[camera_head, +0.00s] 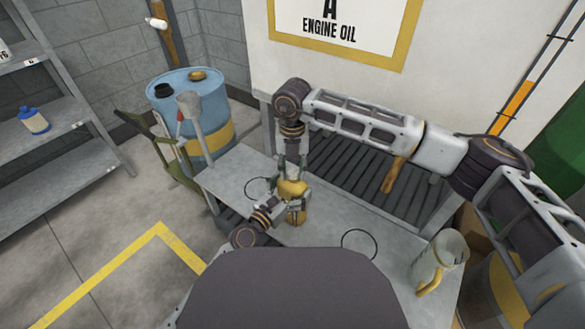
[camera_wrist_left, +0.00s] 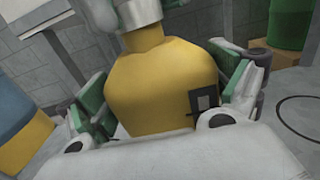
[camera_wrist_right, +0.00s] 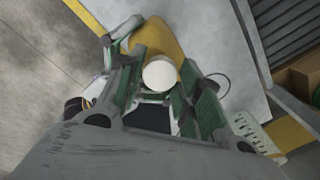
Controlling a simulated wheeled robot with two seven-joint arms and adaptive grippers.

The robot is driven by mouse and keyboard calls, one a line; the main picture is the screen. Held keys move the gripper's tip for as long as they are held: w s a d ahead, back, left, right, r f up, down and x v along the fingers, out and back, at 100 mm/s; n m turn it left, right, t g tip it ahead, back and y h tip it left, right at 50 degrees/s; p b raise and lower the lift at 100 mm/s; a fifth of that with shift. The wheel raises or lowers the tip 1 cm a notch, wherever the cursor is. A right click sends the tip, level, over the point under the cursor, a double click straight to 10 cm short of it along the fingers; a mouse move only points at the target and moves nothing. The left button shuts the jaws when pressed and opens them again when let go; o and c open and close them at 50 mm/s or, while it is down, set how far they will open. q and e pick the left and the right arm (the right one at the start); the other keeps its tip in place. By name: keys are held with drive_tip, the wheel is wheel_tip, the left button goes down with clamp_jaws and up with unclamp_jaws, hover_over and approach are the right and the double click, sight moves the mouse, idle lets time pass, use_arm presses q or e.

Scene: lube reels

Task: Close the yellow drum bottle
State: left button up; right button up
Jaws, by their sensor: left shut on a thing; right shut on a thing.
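The yellow bottle (camera_head: 297,216) stands on the grey bench, and its body fills the middle of the left wrist view (camera_wrist_left: 160,85). My left gripper (camera_head: 280,207) is shut around the bottle's body from the near left, with green pads on both sides. My right gripper (camera_head: 292,172) reaches down from above at the bottle's top. In the right wrist view a round white cap (camera_wrist_right: 160,75) sits between its green-padded fingers, with the yellow body behind. The fingers hide the cap's lower edge, so I cannot tell how it is seated on the neck.
A blue drum (camera_head: 203,112) with a yellow band stands beyond the bench's left end. A clear jug (camera_head: 440,258) with a yellow handle stands on the bench's right end. Thin black rings mark the bench (camera_head: 335,232). A slatted grate (camera_head: 350,165) lies behind.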

drive_tip(key=m, duration=0.7)
drive_tip(key=o, duration=0.8)
drive_tip(key=shift+r, duration=0.1)
drive_tip(key=shift+r, duration=5.9)
use_arm(q)
drive_tip(key=o, duration=1.7)
drive_tip(key=shift+c, duration=0.2)
